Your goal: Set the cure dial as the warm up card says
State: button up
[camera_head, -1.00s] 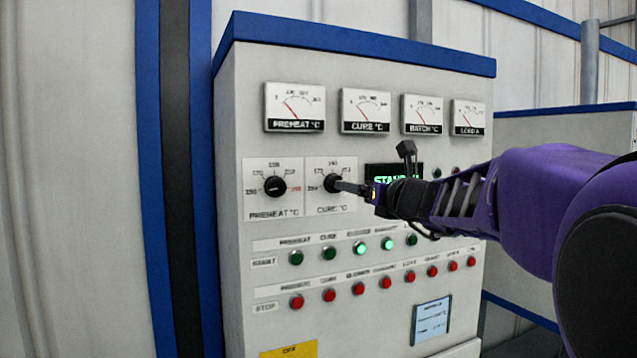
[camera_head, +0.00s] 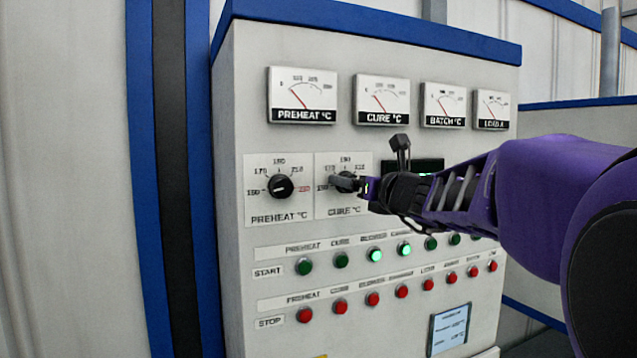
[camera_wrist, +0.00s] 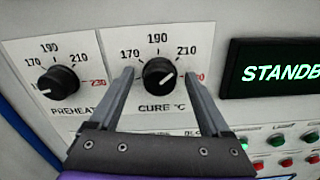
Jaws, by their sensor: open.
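The cure dial is a round black knob (camera_wrist: 160,74) with a slanted white mark, on a white plate with numbers including 170, 190 and 210. In the wrist view the mark lies along a line from lower left to upper right. My gripper (camera_wrist: 159,73) is open, with one finger on each side of the knob; I cannot tell whether they touch it. In the head view my gripper (camera_head: 350,183) partly covers the knob. A pale blue card or screen (camera_head: 450,330) is low on the right of the panel; its text is too small to read.
The preheat dial (camera_wrist: 58,84) is close on the left. A green STANDBY display (camera_wrist: 272,73) is on the right. Rows of green start buttons (camera_head: 341,260) and red stop buttons (camera_head: 340,306) lie below, with several meters (camera_head: 382,100) above.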

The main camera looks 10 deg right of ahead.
grip_shut()
dwell(0.3)
jog(key=shift+n+b, duration=0.3)
jog(key=shift+b, duration=0.1)
jog(key=n+b, duration=0.3)
jog(key=n, duration=0.3)
jog(key=n+b, duration=0.4)
jog(key=n, duration=0.2)
jog(key=n+b, duration=0.3)
jog(key=n, duration=0.4)
jog(key=shift+s+a+f+b, duration=0.15)
jog(key=shift+a+b, duration=0.1)
jog(key=shift+b, duration=0.1)
jog(key=shift+n, duration=0.3)
